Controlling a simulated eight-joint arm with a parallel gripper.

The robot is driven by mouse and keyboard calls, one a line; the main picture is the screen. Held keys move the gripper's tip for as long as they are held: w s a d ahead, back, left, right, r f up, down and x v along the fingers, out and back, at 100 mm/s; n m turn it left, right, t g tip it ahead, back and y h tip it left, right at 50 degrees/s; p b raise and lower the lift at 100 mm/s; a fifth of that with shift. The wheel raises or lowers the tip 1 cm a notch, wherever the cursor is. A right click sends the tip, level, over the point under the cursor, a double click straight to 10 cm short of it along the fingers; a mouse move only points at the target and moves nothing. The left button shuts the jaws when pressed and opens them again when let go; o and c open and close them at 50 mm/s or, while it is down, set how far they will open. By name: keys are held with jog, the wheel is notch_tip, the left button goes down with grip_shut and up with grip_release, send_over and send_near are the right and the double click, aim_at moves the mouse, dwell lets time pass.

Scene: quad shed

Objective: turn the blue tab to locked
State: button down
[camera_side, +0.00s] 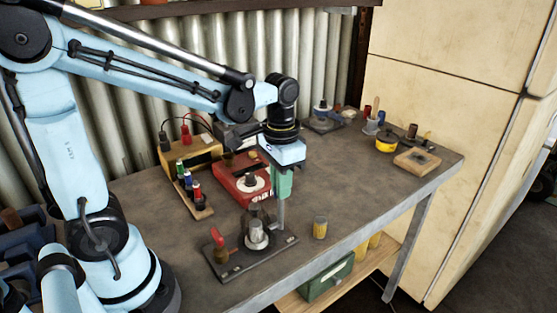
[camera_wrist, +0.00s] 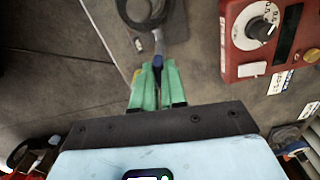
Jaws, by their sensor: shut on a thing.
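The dark fixture plate (camera_side: 222,272) lies near the front of the bench with a grey cylinder (camera_side: 257,238) standing on it. In the wrist view, my green fingers (camera_wrist: 158,67) are shut on the small blue tab (camera_wrist: 158,46), which sits at the near side of a dark ring (camera_wrist: 143,12). The fingers cover part of the tab. In the side view the tab is hidden, and I cannot read any lock marking.
A red-handled part (camera_side: 216,238) stands at the plate's left end. A red box with a dial (camera_side: 238,185) and a rack of coloured pieces (camera_side: 203,210) stand behind. The bench's right middle is clear.

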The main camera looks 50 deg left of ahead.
jog(key=shift+n, duration=0.7)
jog(key=c, duration=1.2)
grip_release()
notch_tip(320, 180, up, 12)
jog(key=shift+r, duration=0.1)
jog(key=shift+f, duration=6.15)
jog(key=shift+r, duration=0.1)
